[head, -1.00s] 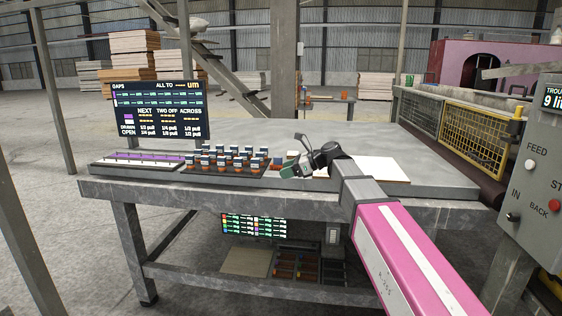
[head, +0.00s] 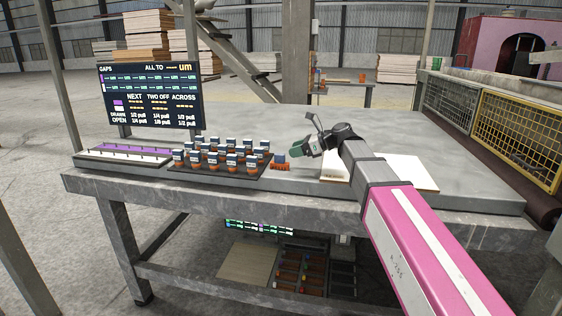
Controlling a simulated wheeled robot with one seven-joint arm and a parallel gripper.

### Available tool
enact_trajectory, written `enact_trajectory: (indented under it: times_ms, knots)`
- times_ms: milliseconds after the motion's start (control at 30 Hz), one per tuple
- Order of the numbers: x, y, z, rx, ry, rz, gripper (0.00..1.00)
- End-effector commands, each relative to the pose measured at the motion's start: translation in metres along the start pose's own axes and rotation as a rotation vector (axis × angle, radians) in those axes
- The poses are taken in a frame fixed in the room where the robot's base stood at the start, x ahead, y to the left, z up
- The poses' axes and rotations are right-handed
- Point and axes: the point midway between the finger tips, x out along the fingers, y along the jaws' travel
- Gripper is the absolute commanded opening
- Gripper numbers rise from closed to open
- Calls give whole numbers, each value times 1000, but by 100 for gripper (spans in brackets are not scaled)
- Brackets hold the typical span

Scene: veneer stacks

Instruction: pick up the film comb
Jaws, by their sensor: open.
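The gripper is open and looks empty. It appears apart from the comb, though the exact gap is hard to judge.
Several similar orange and blue pieces stand in rows on the dark tray (head: 203,171). Left of it lies a flat rack with a purple strip (head: 130,151), below a display screen (head: 151,95). A white sheet (head: 415,175) lies right, partly behind my arm. A yellow mesh guard (head: 515,137) stands right.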

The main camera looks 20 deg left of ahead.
Motion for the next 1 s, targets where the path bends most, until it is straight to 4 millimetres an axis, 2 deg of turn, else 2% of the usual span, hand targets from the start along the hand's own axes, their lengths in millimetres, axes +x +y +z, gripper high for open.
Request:
enact_trajectory:
  times_ms: [100, 200, 467, 700, 800, 1000]
  knots:
    - [20, -1, 0, 0, 0, 2, 55]
    - [33, -1, 0, 1, 1, 2, 55]
    - [50, -2, 0, 0, 0, 1, 55]
    - [84, -4, -1, 0, 1, 2, 55]
    - [90, -4, -2, 0, 0, 0, 55]
    - [90, -3, -1, 0, 0, -1, 55]
